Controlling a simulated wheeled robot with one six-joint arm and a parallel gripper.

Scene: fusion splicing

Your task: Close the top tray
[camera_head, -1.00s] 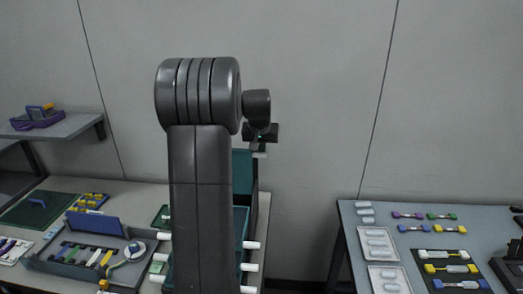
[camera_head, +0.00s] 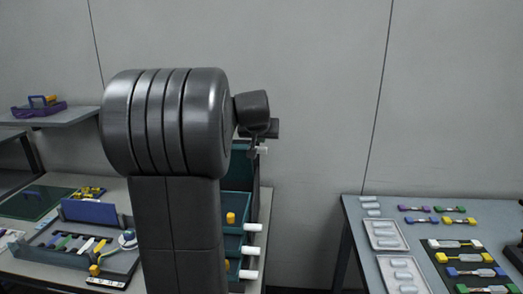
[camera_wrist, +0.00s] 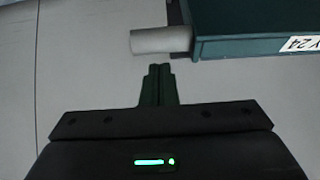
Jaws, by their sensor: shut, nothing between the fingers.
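The tray stack shows behind my arm in the head view, partly hidden. A teal upper tray (camera_head: 240,168) is near the top, with a short white handle (camera_head: 262,150) close to my gripper (camera_head: 262,136). In the wrist view, the handle (camera_wrist: 162,40) sticks out left from a dark teal tray (camera_wrist: 240,42) with a white label ending in "24". My gripper (camera_wrist: 160,68) is shut and empty, its fingertips just below the handle in the picture. I cannot tell whether they touch it.
Lower teal trays with white handles (camera_head: 252,227) stick out below; one holds a yellow item (camera_head: 230,218). A workbench (camera_head: 120,190) with a tool case (camera_head: 80,245) is at left. A separate table (camera_head: 350,215) with white trays is at right. A floor gap lies between them.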

